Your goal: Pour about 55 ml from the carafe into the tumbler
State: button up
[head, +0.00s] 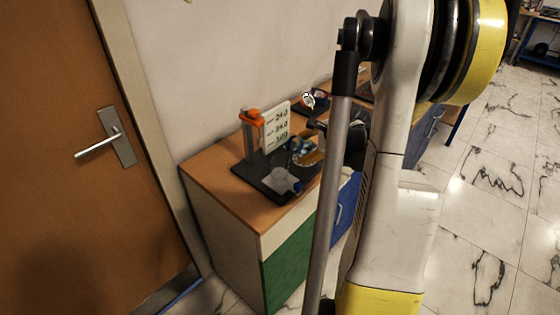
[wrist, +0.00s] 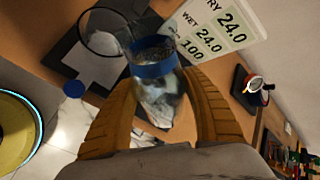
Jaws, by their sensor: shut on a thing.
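My gripper (wrist: 163,88) is shut on the clear glass carafe (wrist: 158,100), its yellow-brown fingers on both sides. The carafe has a blue collar (wrist: 152,57) around its neck. In the head view the carafe (head: 297,145) is held above the tray, apparently tilted with its neck toward the left, and my gripper (head: 309,152) partly covers it. The clear tumbler (head: 281,181) stands on the dark tray (head: 252,174), below and left of the carafe. Its round rim (wrist: 104,30) shows beyond the carafe's mouth in the wrist view. I cannot make out a stream or the liquid level.
A white card (head: 276,127) with printed numbers stands behind the carafe, beside an orange-topped object (head: 251,116). A dark stand with a red-and-white item (head: 310,101) is farther back. The wooden cabinet top (head: 210,175) is bare at the left.

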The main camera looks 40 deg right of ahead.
dwell(0.7)
jog(key=shift+m+y+b, duration=0.5)
jog(key=shift+y+b, duration=0.25)
jog(key=shift+y, duration=0.25)
jog(key=shift+s+d+f+m+t+y+b, duration=0.15)
jog(key=shift+d+m+t+y+b, duration=0.45)
jog(key=shift+y+b, duration=0.55)
jog(key=shift+d+m+t+y+b, duration=0.35)
jog(key=shift+m+y+b, duration=0.15)
jog(key=shift+y+b, duration=0.35)
jog(key=shift+d+r+m+t+y+b, duration=0.2)
jog(key=shift+r+m+t+y+b, duration=0.35)
jog(key=shift+r+y, duration=0.25)
